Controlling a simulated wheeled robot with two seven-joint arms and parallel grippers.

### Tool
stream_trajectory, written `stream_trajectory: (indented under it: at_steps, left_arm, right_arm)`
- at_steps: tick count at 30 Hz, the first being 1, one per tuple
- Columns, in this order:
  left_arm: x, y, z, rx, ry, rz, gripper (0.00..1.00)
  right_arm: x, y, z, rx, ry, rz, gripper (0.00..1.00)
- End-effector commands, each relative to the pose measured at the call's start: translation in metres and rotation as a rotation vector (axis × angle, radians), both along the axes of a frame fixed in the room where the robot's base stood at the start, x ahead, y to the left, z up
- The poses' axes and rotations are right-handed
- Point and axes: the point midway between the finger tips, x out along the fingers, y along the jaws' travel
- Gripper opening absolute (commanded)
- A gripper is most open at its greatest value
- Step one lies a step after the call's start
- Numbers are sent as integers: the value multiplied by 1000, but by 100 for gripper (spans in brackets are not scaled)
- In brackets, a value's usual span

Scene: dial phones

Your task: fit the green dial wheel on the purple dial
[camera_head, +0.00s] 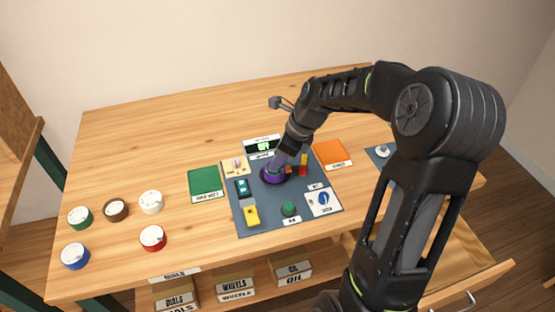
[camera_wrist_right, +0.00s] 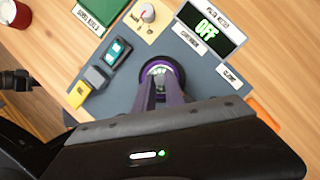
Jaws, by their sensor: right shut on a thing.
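The purple dial (camera_head: 273,175) sits on the dark blue-grey panel mat. It shows in the right wrist view as a dark round base with a purple ring (camera_wrist_right: 179,73). My right gripper (camera_head: 281,163) reaches down from above onto the dial's middle. In the right wrist view its fingers (camera_wrist_right: 160,82) are close together over a pale green and white centre. They are shut on a piece there, and the fingers hide most of it. A green-rimmed round wheel with a white face (camera_head: 80,217) lies at the table's far left. My left gripper is not seen in the head view.
Brown (camera_head: 115,210), white (camera_head: 151,202), red (camera_head: 153,238) and blue (camera_head: 75,256) round pieces lie at left. A display reading OFF (camera_wrist_right: 211,28), switches and a dark green knob (camera_head: 289,209) surround the dial. The back left of the table is clear.

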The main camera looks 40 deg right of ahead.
Motion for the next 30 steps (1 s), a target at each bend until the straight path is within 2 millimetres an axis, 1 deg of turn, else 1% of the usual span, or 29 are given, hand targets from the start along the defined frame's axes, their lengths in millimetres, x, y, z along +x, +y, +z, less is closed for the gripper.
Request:
stream_trajectory:
  at_steps: [2, 3, 10, 14, 19, 23, 30]
  left_arm:
    - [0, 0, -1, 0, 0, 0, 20]
    - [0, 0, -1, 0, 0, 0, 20]
    - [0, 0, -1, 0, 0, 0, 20]
    - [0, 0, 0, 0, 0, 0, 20]
    - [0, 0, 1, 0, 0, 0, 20]
    - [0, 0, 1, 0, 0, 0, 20]
    - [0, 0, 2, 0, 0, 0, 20]
  right_arm:
    - [0, 0, -3, 1, 1, 0, 0]
    - [0, 0, -3, 0, 0, 0, 17]
    - [0, 0, -3, 1, 1, 0, 36]
    - [0, 0, -1, 1, 1, 0, 36]
    - [-2, -2, 12, -2, -2, -1, 36]
    - [-9, -7, 31, -2, -4, -2, 36]
    - [-24, -18, 78, -2, -4, -2, 36]
